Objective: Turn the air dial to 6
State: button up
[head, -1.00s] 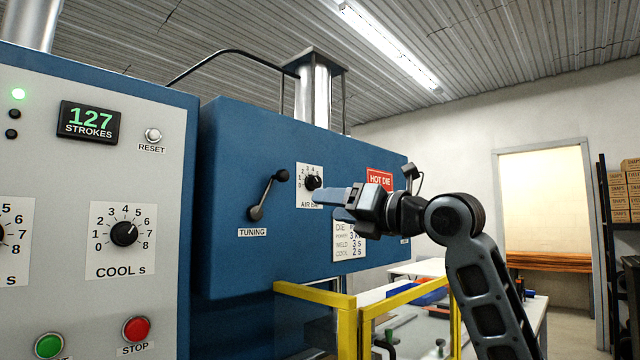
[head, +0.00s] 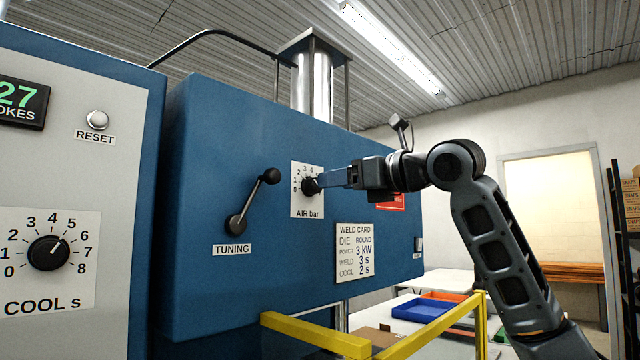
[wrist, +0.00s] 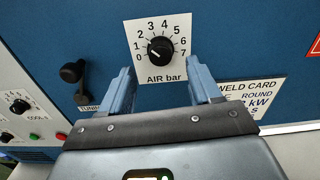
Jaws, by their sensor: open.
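The air dial (wrist: 160,48) is a black round knob on a white plate marked 0 to 7 and "AIR bar". Its white pointer mark faces left, near the 0 and 1 end of the scale. In the head view the dial (head: 311,186) sits on the blue machine face, its right side close to the fingertips. My gripper (wrist: 161,72) is open and empty. Its two blue fingers lie left and right below the dial in the wrist view. In the head view my gripper (head: 326,180) reaches in from the right; contact with the knob cannot be told.
The tuning lever (head: 253,203) is left of the dial. The weld card (head: 355,253) is below right, and a red sign (head: 392,202) is partly behind my gripper. A yellow guard rail (head: 320,336) runs below. The grey panel with the cool dial (head: 48,253) stands at left.

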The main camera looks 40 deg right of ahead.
aim_at(313, 186)
jog(key=w+p, duration=0.1)
jog(key=w, duration=0.5)
jog(key=shift+s, duration=0.1)
jog(key=shift+a, duration=0.1)
jog(key=c, duration=1)
